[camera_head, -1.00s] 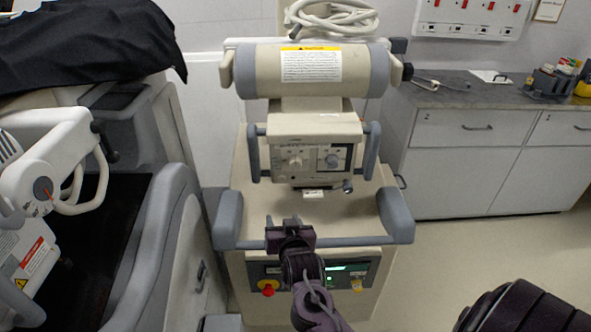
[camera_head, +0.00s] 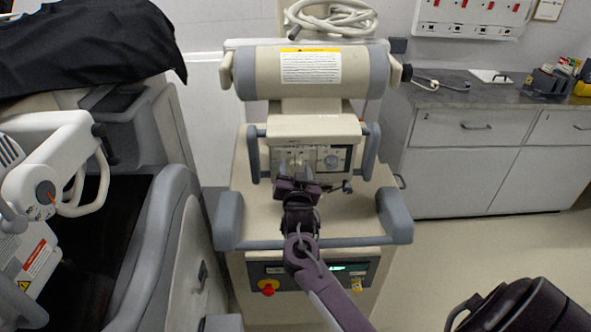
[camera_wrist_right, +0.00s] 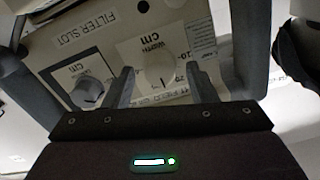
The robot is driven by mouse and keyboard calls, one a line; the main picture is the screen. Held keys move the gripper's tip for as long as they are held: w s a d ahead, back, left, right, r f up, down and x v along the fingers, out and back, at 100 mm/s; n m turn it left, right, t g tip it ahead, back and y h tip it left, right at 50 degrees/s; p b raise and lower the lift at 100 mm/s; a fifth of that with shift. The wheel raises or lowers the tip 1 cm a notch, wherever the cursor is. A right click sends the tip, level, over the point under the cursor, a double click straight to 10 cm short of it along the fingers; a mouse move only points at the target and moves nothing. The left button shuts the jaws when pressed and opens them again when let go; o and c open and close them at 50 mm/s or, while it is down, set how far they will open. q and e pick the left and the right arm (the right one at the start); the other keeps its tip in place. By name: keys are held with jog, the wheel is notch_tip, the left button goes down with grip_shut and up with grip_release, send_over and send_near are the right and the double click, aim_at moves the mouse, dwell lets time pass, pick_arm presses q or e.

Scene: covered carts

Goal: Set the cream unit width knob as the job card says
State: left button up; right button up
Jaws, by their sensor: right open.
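The cream unit (camera_head: 262,220) stands in the middle of the head view, with two dials on its front panel. Its width knob (camera_wrist_right: 152,80) is pale, under a "WIDTH cm" label in the right wrist view. In the head view my gripper mostly hides this knob. My right gripper (camera_head: 297,170) is open in front of the panel's left dial. In the wrist view its two fingers (camera_wrist_right: 160,78) stand apart on either side of the width knob, with no clear contact. A grey second knob (camera_wrist_right: 87,92) sits to the left there; in the head view it is the right dial (camera_head: 332,161).
Grey side handles (camera_head: 371,150) flank the panel. A front rail (camera_head: 345,241) crosses below, above a red button (camera_head: 268,287). A white unit with a red-pointer dial (camera_head: 45,192) stands at left. A cabinet (camera_head: 460,175) stands at right, with clear floor before it.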

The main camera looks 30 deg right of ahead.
jog(key=c, duration=1)
jog(key=shift+f, duration=0.1)
jog(key=shift+m+b, duration=0.4)
jog(key=shift+m, duration=0.7)
jog(key=shift+m+b, duration=0.5)
jog(key=shift+m, duration=1.2)
jog(key=o, duration=1)
